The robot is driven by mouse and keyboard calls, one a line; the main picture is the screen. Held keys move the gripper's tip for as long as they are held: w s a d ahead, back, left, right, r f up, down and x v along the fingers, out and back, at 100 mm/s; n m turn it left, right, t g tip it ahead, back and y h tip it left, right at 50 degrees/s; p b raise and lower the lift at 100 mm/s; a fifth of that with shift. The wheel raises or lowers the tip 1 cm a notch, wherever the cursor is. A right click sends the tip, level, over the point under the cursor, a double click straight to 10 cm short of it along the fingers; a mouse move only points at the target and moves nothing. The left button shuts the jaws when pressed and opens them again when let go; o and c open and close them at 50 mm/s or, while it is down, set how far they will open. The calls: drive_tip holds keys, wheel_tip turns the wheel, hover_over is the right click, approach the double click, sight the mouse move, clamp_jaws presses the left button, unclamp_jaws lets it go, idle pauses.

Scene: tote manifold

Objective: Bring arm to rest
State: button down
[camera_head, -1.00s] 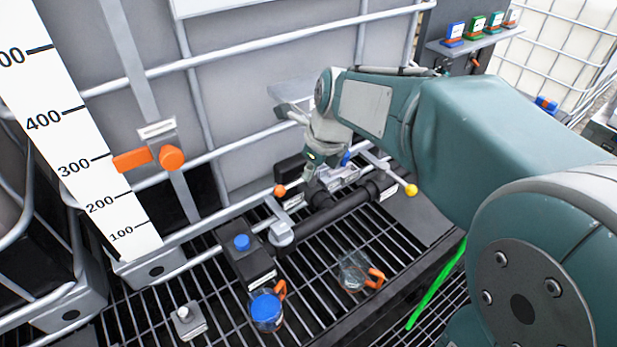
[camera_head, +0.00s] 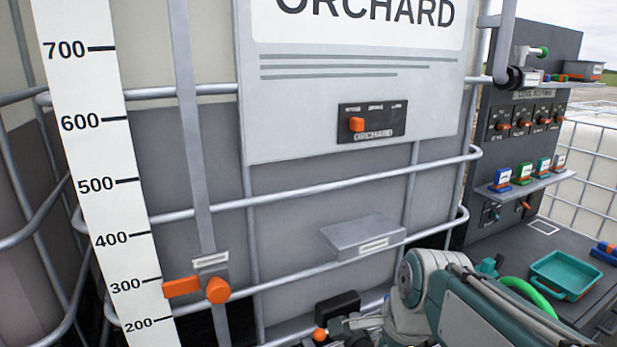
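My teal and grey arm (camera_head: 480,310) reaches in from the bottom right corner. Its rounded wrist end (camera_head: 428,285) is in front of the caged tote, below a grey tilted shelf. The end of the arm points down at the bottom edge of the picture. My gripper's fingers are cut off or hidden there, so I cannot see whether they are open or hold anything.
An orange ball knob (camera_head: 319,334) and a black block (camera_head: 338,304) are just left of the wrist. The grey shelf (camera_head: 362,236) juts out above. A teal tray (camera_head: 566,275) and green hose (camera_head: 528,296) lie to the right. An orange-handled level marker (camera_head: 217,290) is at left.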

drive_tip(key=s+d+n+t+h, duration=0.1)
drive_tip(key=s+d+n, duration=0.2)
drive_tip(key=s+n, duration=0.7)
drive_tip(key=shift+s+d+f+n+t, duration=0.25)
drive_tip(key=shift+d+f+n+t, duration=0.15)
drive_tip(key=shift+n, duration=2.4)
